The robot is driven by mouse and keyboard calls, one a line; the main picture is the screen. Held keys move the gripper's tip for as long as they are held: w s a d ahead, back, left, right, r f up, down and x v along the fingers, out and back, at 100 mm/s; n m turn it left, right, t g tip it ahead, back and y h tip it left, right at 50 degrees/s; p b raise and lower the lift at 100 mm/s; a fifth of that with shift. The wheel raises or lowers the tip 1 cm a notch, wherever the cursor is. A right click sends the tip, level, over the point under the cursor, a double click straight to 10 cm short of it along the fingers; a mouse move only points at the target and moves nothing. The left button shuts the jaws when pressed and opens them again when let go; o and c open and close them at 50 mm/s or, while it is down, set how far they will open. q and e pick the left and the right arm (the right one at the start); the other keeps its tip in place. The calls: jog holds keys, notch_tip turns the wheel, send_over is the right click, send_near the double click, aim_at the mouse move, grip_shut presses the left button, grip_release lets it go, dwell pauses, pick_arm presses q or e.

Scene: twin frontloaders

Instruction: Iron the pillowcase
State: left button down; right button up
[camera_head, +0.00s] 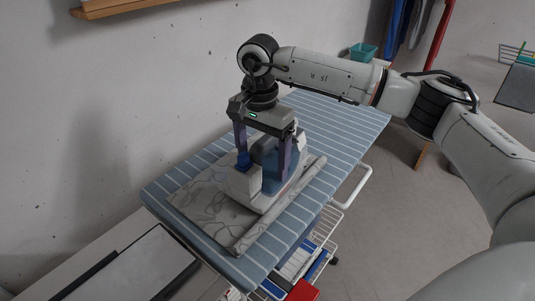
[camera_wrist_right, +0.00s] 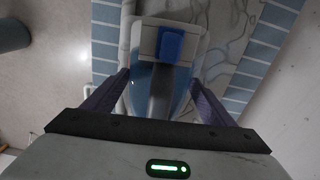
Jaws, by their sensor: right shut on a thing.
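A white and blue iron (camera_head: 240,187) stands on a grey marble-patterned pillowcase (camera_head: 203,205). The pillowcase lies on the near part of a blue striped ironing board (camera_head: 334,121), and its right edge looks rolled or folded. My right gripper (camera_head: 260,168) reaches down over the iron and is shut on it, one finger on each side. In the right wrist view the iron (camera_wrist_right: 161,40) lies between the two purple fingers (camera_wrist_right: 160,92), with a blue knob on its top. The iron's underside is hidden. My left gripper is not in view.
A white wire rack (camera_head: 322,240) with coloured items is below the board's right side. A pale surface with a dark-edged panel (camera_head: 130,272) is at the lower left. A wall runs along the left. Open floor (camera_head: 390,235) lies to the right.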

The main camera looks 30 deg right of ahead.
jog(key=shift+s+a+f+b, duration=0.15)
jog(key=shift+s+a, duration=0.65)
jog(key=shift+a, duration=1.35)
jog(key=shift+s+a+r+b, duration=0.15)
jog(key=shift+s+a, duration=0.65)
jog(key=shift+a, duration=1.4)
jog(key=shift+s+a+f+b, duration=0.15)
jog(key=shift+s+a, duration=0.65)
jog(key=shift+a, duration=1.35)
notch_tip(320, 180, up, 4)
jog(key=shift+w+f+p, duration=0.1)
jog(key=shift+p, duration=0.25)
